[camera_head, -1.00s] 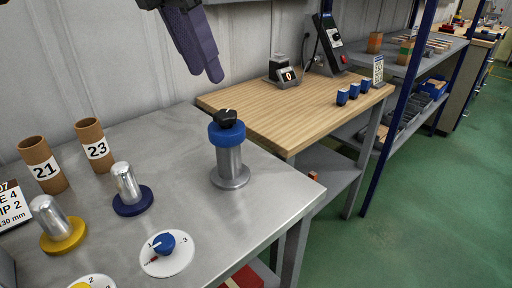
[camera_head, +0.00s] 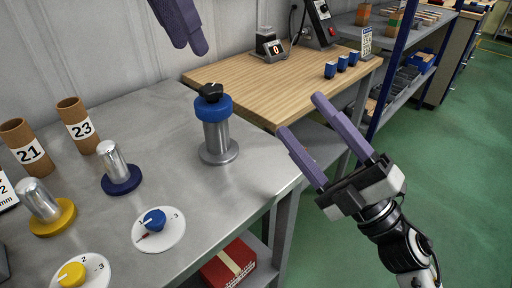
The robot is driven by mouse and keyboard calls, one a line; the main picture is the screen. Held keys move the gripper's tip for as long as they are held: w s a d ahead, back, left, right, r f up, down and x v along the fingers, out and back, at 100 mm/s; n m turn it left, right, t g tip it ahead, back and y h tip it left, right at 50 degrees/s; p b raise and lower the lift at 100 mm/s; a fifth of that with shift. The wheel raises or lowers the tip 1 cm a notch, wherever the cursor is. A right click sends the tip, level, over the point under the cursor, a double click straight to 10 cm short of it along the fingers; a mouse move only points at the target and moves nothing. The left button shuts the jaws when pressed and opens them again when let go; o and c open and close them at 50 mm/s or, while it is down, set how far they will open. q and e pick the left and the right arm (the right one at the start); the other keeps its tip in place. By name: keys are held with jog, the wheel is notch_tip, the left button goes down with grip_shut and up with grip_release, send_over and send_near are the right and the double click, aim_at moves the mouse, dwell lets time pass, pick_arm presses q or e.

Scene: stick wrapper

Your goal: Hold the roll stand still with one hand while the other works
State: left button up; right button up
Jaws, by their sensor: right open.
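What looks like the roll stand (camera_head: 217,140) is an upright metal post on a round foot, with a blue collar (camera_head: 213,108) and a black knob (camera_head: 211,92) on top. It stands on the grey metal table (camera_head: 262,183) near its right end. My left gripper (camera_head: 190,45) shows only partly at the top edge, above and behind the stand and apart from it; its purple fingers overlap in the view. My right gripper (camera_head: 300,115) is open and empty, to the right of the stand beyond the table's edge, fingers pointing up and left.
Cardboard tubes 21 (camera_head: 26,148) and 23 (camera_head: 78,126) stand at the left. Metal posts on a yellow base (camera_head: 53,221) and a navy base (camera_head: 121,181) stand near them. Blue (camera_head: 158,229) and yellow (camera_head: 80,272) dials lie in front. A wooden bench (camera_head: 270,85) stands behind.

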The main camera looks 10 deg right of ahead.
jog(key=w+a+f+n+g+y, duration=0.15)
jog(key=a+n+g, duration=0.4)
jog(key=n, duration=0.65)
jog(key=n+g+h, duration=0.2)
jog(key=n, duration=0.7)
send_near(226, 135)
jog(key=a, duration=0.1)
jog(key=a+r, duration=0.1)
jog(key=shift+a+r+t, duration=0.2)
jog(key=shift+a+t, duration=0.05)
jog(key=shift+a, duration=0.05)
jog(key=shift+w+d+f+n+h, duration=0.1)
jog(key=shift+w+f+n+h, duration=0.35)
jog(key=shift+w+n, duration=0.1)
jog(key=shift+w+a, duration=0.35)
jog(key=shift+w, duration=0.15)
jog(key=x, duration=0.9)
